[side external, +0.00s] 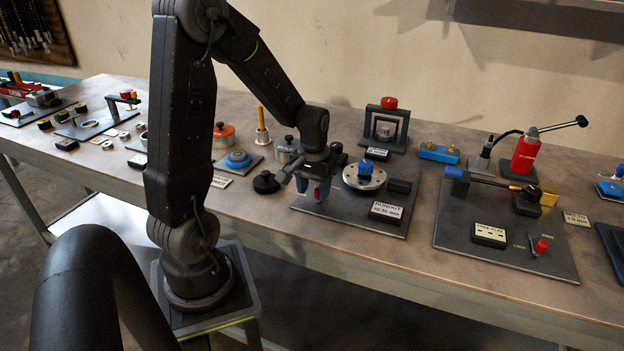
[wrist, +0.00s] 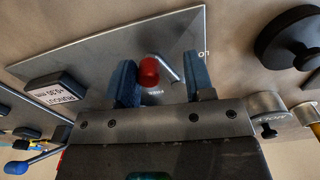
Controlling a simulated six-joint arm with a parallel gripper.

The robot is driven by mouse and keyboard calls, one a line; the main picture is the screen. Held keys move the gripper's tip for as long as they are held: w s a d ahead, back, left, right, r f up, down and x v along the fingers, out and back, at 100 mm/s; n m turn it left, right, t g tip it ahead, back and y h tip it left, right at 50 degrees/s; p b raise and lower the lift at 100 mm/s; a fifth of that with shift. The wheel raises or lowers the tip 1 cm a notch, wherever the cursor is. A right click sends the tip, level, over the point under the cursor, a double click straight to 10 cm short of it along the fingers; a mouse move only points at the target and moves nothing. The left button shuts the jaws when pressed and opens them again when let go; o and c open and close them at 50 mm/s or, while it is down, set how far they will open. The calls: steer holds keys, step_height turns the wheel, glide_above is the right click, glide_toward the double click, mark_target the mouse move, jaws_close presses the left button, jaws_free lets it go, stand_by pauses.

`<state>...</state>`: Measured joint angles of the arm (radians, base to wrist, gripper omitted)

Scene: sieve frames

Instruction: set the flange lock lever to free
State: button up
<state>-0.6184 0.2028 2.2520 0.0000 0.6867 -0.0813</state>
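The lever with a red knob (wrist: 149,72) and a thin silver rod (wrist: 170,70) stands on the grey flange plate (wrist: 110,50) in the wrist view. Small lettering is on the plate by the knob and at its right edge, too small to read surely. My gripper (wrist: 161,78) is open, with the knob between its blue fingers, nearer the left one; a gap shows on the right. In the side view my gripper (side external: 314,190) is low over the left part of the plate, mostly hiding the lever. The flange disc with blue hub (side external: 364,171) is to its right.
A runout display (side external: 388,212) is on the plate's front. A black round knob (side external: 265,182) is close left of my gripper. A blue dial (side external: 238,159) and a pot (side external: 288,148) stand behind left. Another plate with a red-knobbed lever (side external: 541,247) lies right.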

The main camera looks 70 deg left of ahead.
steer(key=shift+s+a+m, duration=0.4)
steer(key=shift+m, duration=0.6)
step_height(320, 180, up, 14)
steer(key=s+d+r+m+t, duration=0.1)
steer(key=s+d+m+t, duration=0.1)
steer(key=d, duration=0.8)
steer(key=s+d+r+m+t, duration=0.1)
steer(key=s+d+m+t, duration=0.2)
steer(key=d, duration=0.7)
steer(key=shift+s+r+m+t, duration=0.3)
steer(key=shift+s+m, duration=0.2)
steer(key=shift+s, duration=0.7)
